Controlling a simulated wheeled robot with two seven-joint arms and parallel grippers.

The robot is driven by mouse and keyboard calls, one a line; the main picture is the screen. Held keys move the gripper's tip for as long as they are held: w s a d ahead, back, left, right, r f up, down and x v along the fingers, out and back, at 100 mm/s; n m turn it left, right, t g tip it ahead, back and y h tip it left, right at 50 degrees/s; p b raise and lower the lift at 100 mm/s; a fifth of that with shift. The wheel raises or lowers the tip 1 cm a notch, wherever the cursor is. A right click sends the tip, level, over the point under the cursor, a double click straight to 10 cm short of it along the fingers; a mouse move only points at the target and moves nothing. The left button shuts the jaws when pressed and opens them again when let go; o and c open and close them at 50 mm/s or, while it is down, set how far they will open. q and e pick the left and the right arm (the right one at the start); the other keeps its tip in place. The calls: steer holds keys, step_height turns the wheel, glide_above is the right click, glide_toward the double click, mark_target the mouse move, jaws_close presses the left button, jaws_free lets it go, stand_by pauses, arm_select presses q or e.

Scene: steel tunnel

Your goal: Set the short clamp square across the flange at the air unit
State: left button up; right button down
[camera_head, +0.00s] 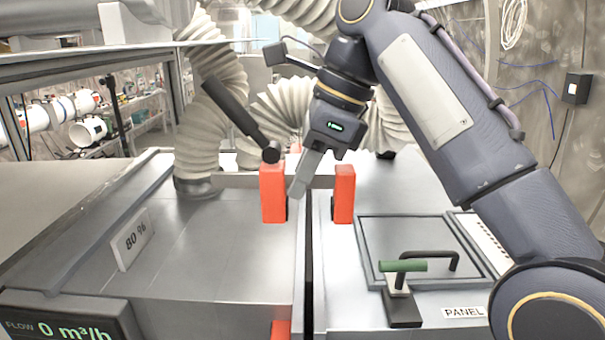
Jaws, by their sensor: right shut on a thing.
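The short clamp shows as two upright orange jaws, the left jaw (272,193) and the right jaw (344,194), one each side of the dark flange seam (308,265) on the steel air unit (225,255). A dark lever (230,108) slants up and left from the left jaw's top. The jaws look about level; whether they touch the flange is unclear. My right gripper (305,172) reaches down between the jaws and is shut on the clamp; its grip point is mostly hidden by its finger. My left gripper is out of view.
Another orange piece (281,330) sits at the seam's near end. A hatch (420,238) with a dark handle and a green-gripped latch (403,267) lies at right. Ribbed ducts (212,110) rise behind. An 80 % sign (133,240) stands at left.

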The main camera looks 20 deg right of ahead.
steer(key=b, duration=0.6)
glide_above(303, 256)
steer(key=shift+f, duration=3.8)
steer(key=shift+w+f+b, duration=0.1)
steer(key=shift+f+b, duration=0.25)
steer(key=shift+f, duration=0.25)
steer(key=c, duration=1.5)
jaws_free()
steer(key=shift+f, duration=0.1)
